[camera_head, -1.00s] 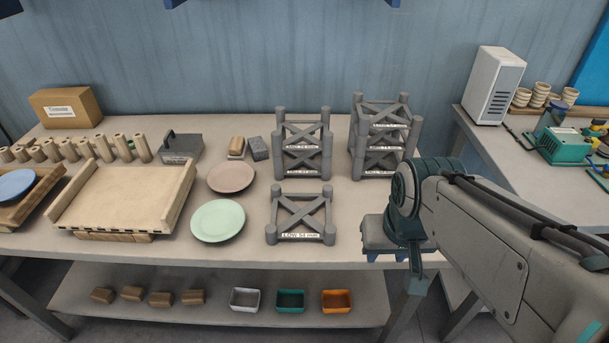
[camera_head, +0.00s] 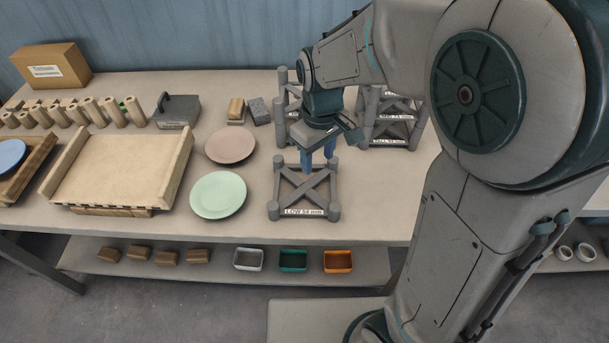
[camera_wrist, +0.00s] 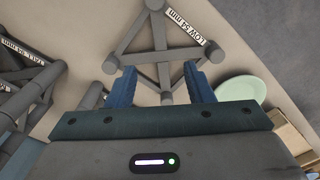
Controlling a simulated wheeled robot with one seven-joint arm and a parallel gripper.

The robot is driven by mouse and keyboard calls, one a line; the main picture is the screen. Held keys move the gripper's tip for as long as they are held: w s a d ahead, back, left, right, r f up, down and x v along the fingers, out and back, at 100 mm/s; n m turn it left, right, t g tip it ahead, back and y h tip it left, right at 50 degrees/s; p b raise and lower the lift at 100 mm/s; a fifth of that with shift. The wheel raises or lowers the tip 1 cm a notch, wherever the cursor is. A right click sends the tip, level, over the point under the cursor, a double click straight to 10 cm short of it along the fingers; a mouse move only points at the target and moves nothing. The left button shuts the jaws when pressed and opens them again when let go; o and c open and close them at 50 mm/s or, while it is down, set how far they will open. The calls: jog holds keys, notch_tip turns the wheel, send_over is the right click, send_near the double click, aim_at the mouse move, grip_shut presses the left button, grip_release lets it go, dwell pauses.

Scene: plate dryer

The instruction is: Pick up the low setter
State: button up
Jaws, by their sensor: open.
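The low setter (camera_head: 305,193) is a grey frame with corner posts, a crossed brace and a label reading LOW 54 mm. It stands on the table near the front edge, right of the green plate. My gripper (camera_head: 319,160) is at the setter's back side, pointing down. Its blue fingers are apart with nothing clearly held between them. In the wrist view the low setter (camera_wrist: 158,40) lies ahead of the fingers (camera_wrist: 158,88), with its near bar and a post end showing between them. I cannot tell whether the fingers touch it.
Tall setters (camera_head: 392,125) stand behind and right of my gripper, partly hidden by my arm. A green plate (camera_head: 218,195) and a pinkish plate (camera_head: 230,145) lie to the left. A wooden tray (camera_head: 120,170) is farther left. Small bins (camera_head: 293,260) sit on the lower shelf.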

send_over(312, 193)
jog(key=f, duration=0.9)
jog(key=shift+s+d, duration=0.15)
jog(key=shift+s, duration=0.25)
jog(key=shift+w+f, duration=0.2)
jog(key=shift+f, duration=1.1)
jog(key=shift+w+f, duration=0.15)
jog(key=shift+f, duration=1.1)
grip_shut()
